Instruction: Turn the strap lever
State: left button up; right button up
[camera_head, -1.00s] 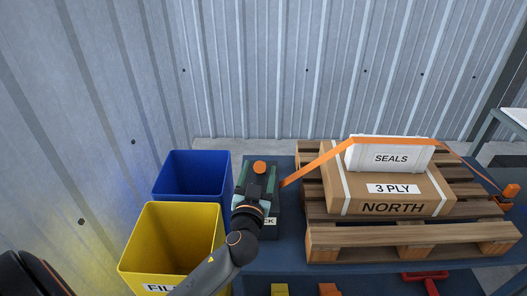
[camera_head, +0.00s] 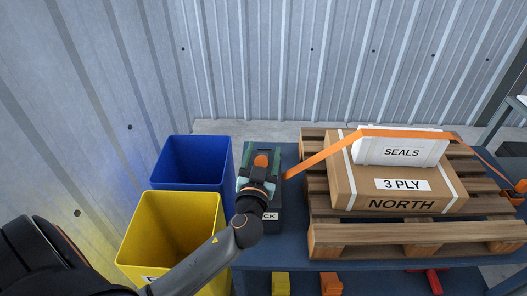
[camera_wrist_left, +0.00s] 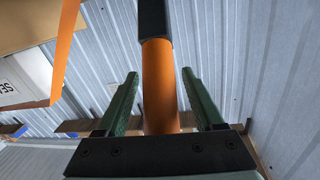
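The strap lever is an orange grip on a dark shaft (camera_wrist_left: 160,85). In the left wrist view it stands between the green fingers of my left gripper (camera_wrist_left: 159,103), with a gap on each side. My left gripper is open around the lever. An orange strap (camera_head: 320,157) runs from beside this unit over the boxes on the pallet. My right gripper is not in view.
A blue bin (camera_head: 192,143) and a yellow bin (camera_head: 135,240) stand left of the unit. A pallet (camera_head: 420,240) to the right bears a brown carton (camera_head: 345,180) and a white SEALS box (camera_head: 375,155). A corrugated wall (camera_head: 290,60) is behind.

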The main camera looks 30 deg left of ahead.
pick_arm(q)
grip_shut()
dwell(0.4)
dwell(0.9)
